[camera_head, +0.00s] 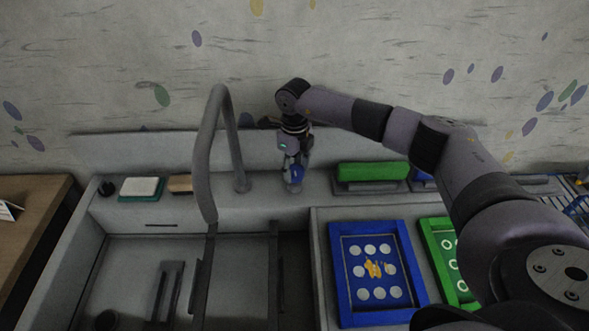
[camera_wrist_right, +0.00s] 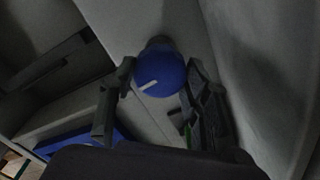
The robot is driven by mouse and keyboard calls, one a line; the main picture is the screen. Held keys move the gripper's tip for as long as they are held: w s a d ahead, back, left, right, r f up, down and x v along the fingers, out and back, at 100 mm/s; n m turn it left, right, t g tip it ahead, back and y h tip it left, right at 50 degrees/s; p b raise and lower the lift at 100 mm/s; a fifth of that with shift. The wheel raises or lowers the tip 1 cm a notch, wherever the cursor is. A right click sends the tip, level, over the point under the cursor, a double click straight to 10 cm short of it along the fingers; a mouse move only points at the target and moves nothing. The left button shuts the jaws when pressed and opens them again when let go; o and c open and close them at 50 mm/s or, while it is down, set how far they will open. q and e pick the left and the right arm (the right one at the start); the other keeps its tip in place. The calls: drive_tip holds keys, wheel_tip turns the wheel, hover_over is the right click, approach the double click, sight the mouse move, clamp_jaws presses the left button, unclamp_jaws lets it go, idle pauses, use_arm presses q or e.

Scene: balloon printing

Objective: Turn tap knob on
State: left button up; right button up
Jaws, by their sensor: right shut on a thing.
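The tap knob (camera_wrist_right: 160,74) is a round blue knob with a short white line on it, seen between the fingers in the right wrist view. In the head view a bit of the blue knob (camera_head: 297,172) shows below my right gripper (camera_head: 292,176), right of the tap. My right gripper (camera_wrist_right: 158,85) points down with a finger on each side of the knob and is shut on it. The grey curved tap spout (camera_head: 211,150) rises behind the sink and bends down over it. My left gripper is not in view.
A grey sink (camera_head: 130,265) lies below the spout. A blue frame (camera_head: 340,290) and a green frame (camera_head: 430,235) lie on the counter at right. A green block (camera_head: 373,171) sits behind them. A sponge-like white block (camera_head: 141,187) is at back left. A wall stands close behind.

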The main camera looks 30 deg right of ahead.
sight(295, 170)
drive_tip(key=n+b, duration=0.3)
drive_tip(key=shift+f, duration=0.2)
drive_tip(key=n+b, duration=0.3)
drive_tip(key=n, duration=0.2)
drive_tip(key=shift+w, duration=0.1)
drive_tip(key=n+b, duration=0.2)
drive_tip(key=n, duration=0.2)
drive_tip(key=shift+r, duration=0.1)
drive_tip(key=shift+r+n+b, duration=0.15)
drive_tip(key=shift+n+b, duration=0.85)
drive_tip(key=shift+n, duration=1.2)
drive_tip(key=o, duration=1.2)
drive_tip(key=shift+r, duration=0.1)
wheel_tip(295, 170, up, 12)
drive_tip(key=shift+f, duration=0.1)
